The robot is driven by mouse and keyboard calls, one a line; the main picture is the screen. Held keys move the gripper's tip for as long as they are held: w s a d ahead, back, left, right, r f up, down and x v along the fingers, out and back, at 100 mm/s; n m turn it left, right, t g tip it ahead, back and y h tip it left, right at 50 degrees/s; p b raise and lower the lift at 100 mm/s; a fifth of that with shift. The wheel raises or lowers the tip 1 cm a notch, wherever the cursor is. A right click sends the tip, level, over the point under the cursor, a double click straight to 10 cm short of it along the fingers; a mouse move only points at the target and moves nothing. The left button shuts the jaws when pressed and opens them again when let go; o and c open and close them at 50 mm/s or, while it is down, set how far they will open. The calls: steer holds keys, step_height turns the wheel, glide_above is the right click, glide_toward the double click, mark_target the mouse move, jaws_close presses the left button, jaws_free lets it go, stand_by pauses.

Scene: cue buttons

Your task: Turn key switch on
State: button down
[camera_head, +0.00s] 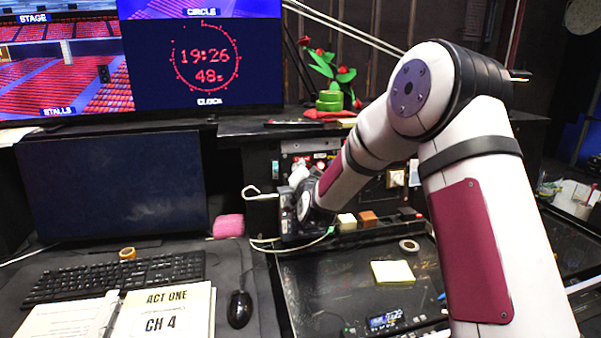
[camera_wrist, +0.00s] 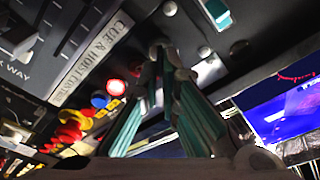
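My gripper (camera_wrist: 168,62) reaches up to the dark control panel (camera_wrist: 90,20) in the wrist view. Its teal-padded fingers come close together at their tips, and I cannot tell whether they touch or hold something. A label on the panel reads "CUE & HOIST", its end blurred. I cannot pick out the key switch for certain; the fingers cover part of the panel. A lit red button (camera_wrist: 116,87) and a blue button (camera_wrist: 100,100) are left of the fingers. In the head view my gripper (camera_head: 296,222) is dark and partly hidden by my arm, at the back console.
A desk holds a keyboard (camera_head: 115,277), a mouse (camera_head: 240,309), an open script (camera_head: 165,312) and a pink sponge (camera_head: 228,226). Monitors (camera_head: 115,185) stand at left. A yellow note (camera_head: 392,272) and a tape roll (camera_head: 409,245) lie on the dark surface below my arm.

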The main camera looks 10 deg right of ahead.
steer(key=m, duration=0.2)
steer(key=m+b, duration=0.1)
steer(key=m, duration=0.2)
steer(key=shift+d+f+g+h, duration=0.1)
steer(key=shift+d+g+h, duration=0.05)
steer(key=shift+g+h, duration=0.2)
steer(key=m+b, duration=0.1)
steer(key=m, duration=0.4)
steer(key=shift+f+g, duration=0.15)
steer(key=shift+g, duration=0.2)
steer(key=c, duration=1.8)
jaws_free()
steer(key=v, duration=1.2)
